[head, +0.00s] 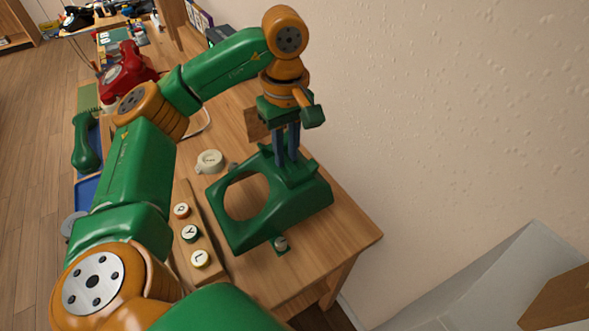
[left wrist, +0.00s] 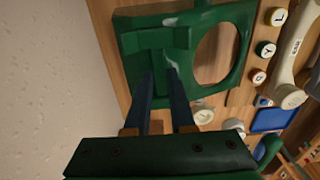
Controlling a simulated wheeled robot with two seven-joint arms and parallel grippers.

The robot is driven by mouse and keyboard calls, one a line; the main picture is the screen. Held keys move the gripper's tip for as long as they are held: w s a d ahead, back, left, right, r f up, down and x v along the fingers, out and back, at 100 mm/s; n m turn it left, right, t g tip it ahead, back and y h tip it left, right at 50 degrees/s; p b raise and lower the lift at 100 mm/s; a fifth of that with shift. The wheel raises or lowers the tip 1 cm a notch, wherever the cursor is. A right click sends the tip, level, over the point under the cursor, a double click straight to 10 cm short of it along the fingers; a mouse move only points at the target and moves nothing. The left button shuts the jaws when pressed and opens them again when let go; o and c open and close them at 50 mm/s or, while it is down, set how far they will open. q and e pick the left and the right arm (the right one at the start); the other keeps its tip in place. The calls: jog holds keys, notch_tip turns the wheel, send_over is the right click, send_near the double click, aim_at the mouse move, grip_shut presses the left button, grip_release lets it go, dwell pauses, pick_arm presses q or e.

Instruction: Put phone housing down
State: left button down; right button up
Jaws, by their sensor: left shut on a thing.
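The green phone housing (head: 308,205) is a hollow shell with a big round hole, at the near right end of the wooden table. My left gripper (head: 288,155) points down and is shut on the raised top part of the housing. In the left wrist view, its two dark fingers (left wrist: 160,75) reach to the top of the housing (left wrist: 130,42). I cannot tell whether the underside touches the table. My right gripper is not in view.
A wooden strip with lettered round keys (head: 190,233) lies left of the housing. A cream round part (head: 210,160) lies behind it. A green handset (head: 85,143) and a red phone (head: 128,68) are farther left. The wall stands close on the right.

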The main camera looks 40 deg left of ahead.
aim_at(294, 168)
pick_arm(q)
jog(key=shift+w+d+f, duration=0.2)
jog(key=shift+d+f, duration=0.1)
jog(key=shift+f, duration=0.05)
jog(key=f, duration=0.1)
jog(key=f+p, duration=0.1)
jog(key=f, duration=0.2)
jog(key=shift+w+d, duration=0.2)
jog(key=shift+d, duration=0.1)
jog(key=shift+f, duration=0.3)
jog(key=c, duration=0.8)
grip_release()
jog(key=shift+o, duration=0.2)
jog(key=shift+r, duration=0.1)
